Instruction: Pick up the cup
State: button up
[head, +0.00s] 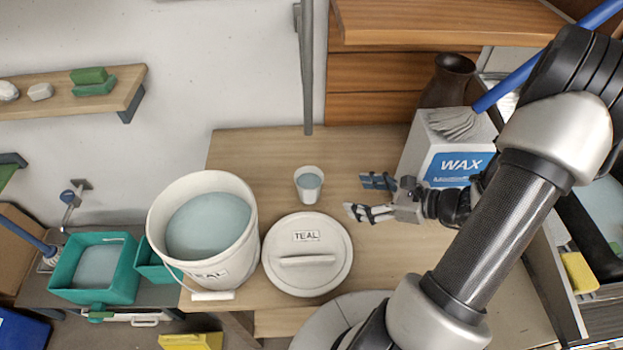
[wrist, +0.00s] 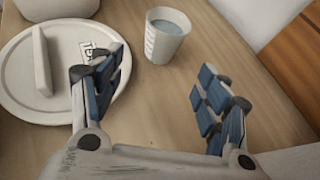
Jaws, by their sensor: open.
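The cup (head: 308,185) is small and white, with teal liquid in it. It stands upright on the wooden table behind the round lid. My gripper (head: 362,197) is open and empty, to the right of the cup and apart from it. In the wrist view the cup (wrist: 167,35) stands beyond the open fingers of my gripper (wrist: 157,95), near the middle between them. Marks show on the cup's side. Nothing hides the cup in either view.
A white lid (head: 322,262) labelled TEAL lies on the table just in front of the cup. A large white bucket (head: 252,255) of teal liquid stands at the left. A WAX box (head: 420,150) and a dark vase (head: 447,82) stand at the right. Table behind the cup is clear.

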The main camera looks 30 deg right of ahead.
jog(key=b+x, duration=0.1)
jog(key=x, duration=0.4)
jog(key=b+x, duration=0.2)
jog(key=x, duration=0.4)
jog(key=b+x, duration=0.1)
jog(key=x, duration=0.5)
jog(key=shift+w+d+f+b, duration=0.25)
jog(key=shift+d+f+b, duration=0.05)
jog(key=shift+f, duration=0.05)
jog(key=shift+m, duration=0.3)
jog(key=shift+c, duration=0.5)
jog(key=c, duration=1.1)
jog(key=shift+o, duration=0.2)
jog(key=shift+r, duration=0.2)
notch_tip(320, 180, up, 10)
jog(key=p, duration=0.3)
jog(key=shift+f+p, duration=0.2)
jog(key=shift+p, duration=0.15)
